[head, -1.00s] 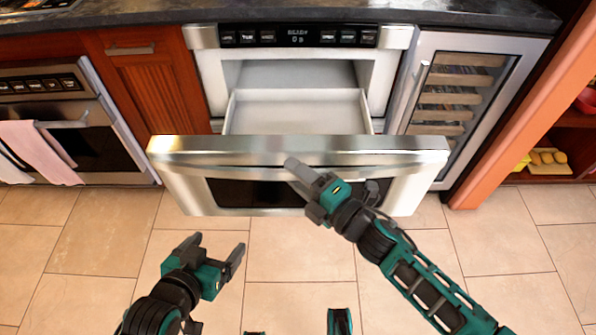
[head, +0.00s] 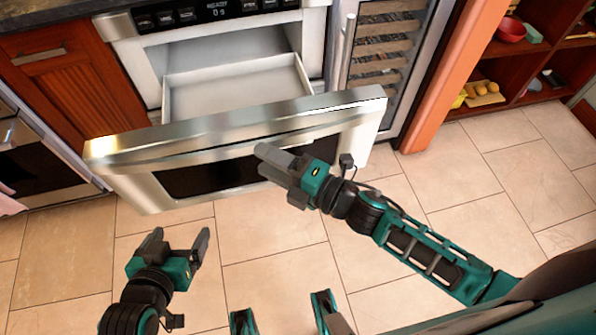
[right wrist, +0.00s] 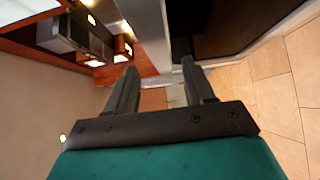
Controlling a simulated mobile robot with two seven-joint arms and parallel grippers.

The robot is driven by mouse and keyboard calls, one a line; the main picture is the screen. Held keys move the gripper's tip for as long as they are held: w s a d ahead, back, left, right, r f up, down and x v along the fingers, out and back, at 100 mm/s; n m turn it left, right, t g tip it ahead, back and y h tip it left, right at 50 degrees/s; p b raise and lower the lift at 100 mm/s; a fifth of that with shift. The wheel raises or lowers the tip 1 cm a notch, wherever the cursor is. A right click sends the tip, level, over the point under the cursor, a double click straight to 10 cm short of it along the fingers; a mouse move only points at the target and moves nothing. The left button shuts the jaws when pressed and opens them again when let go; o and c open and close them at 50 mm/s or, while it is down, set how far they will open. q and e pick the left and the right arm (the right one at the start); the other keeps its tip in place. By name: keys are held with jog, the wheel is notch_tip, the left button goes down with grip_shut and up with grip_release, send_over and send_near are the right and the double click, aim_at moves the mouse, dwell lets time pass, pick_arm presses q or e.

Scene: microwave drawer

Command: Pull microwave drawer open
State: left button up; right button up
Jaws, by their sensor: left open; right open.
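The microwave drawer (head: 235,145) is pulled well out from its housing. Its steel front shows a dark window, and the pale tray (head: 235,88) behind it looks empty. My right gripper (head: 268,160) is in front of the drawer front, over the window area in the head view; I cannot tell whether it touches. In the right wrist view its two fingers (right wrist: 157,85) are apart with nothing between them. My left gripper (head: 180,240) is open and empty, low over the floor in front of the drawer's left part.
The control panel (head: 215,12) is above the drawer opening. A glass-front cooler with shelves (head: 385,45) stands to its right, then an orange-brown post (head: 450,70) and open shelves (head: 500,75). An oven (head: 40,150) is at left. The tiled floor (head: 500,160) at right is clear.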

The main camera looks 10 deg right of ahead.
pick_arm(q)
jog(key=shift+a+f, duration=0.15)
pick_arm(e)
jog(key=v, duration=0.7)
pick_arm(q)
jog(key=shift+s, duration=0.1)
pick_arm(e)
jog(key=shift+d+r, duration=0.1)
pick_arm(q)
jog(key=shift+y, duration=0.4)
jog(key=a+r+p, duration=0.1)
jog(key=p, duration=0.2)
jog(key=s+a+r+p, duration=0.1)
jog(key=r+p, duration=0.1)
jog(key=p, duration=0.1)
jog(key=shift+s+r, duration=0.1)
jog(key=shift+r, duration=0.05)
pick_arm(e)
jog(key=s+d+f+m+g+h, duration=0.1)
jog(key=d+m+h, duration=0.3)
jog(key=m, duration=0.8)
jog(key=s+d+f+m+g+h, duration=0.1)
jog(key=m+h, duration=0.5)
jog(key=m, duration=0.6)
jog(key=s+d+f, duration=0.1)
jog(key=d+f, duration=0.1)
jog(key=d, duration=0.1)
jog(key=shift+s+d+f+h, duration=0.15)
jog(key=shift+s+d+h, duration=0.05)
jog(key=shift+s+h, duration=0.2)
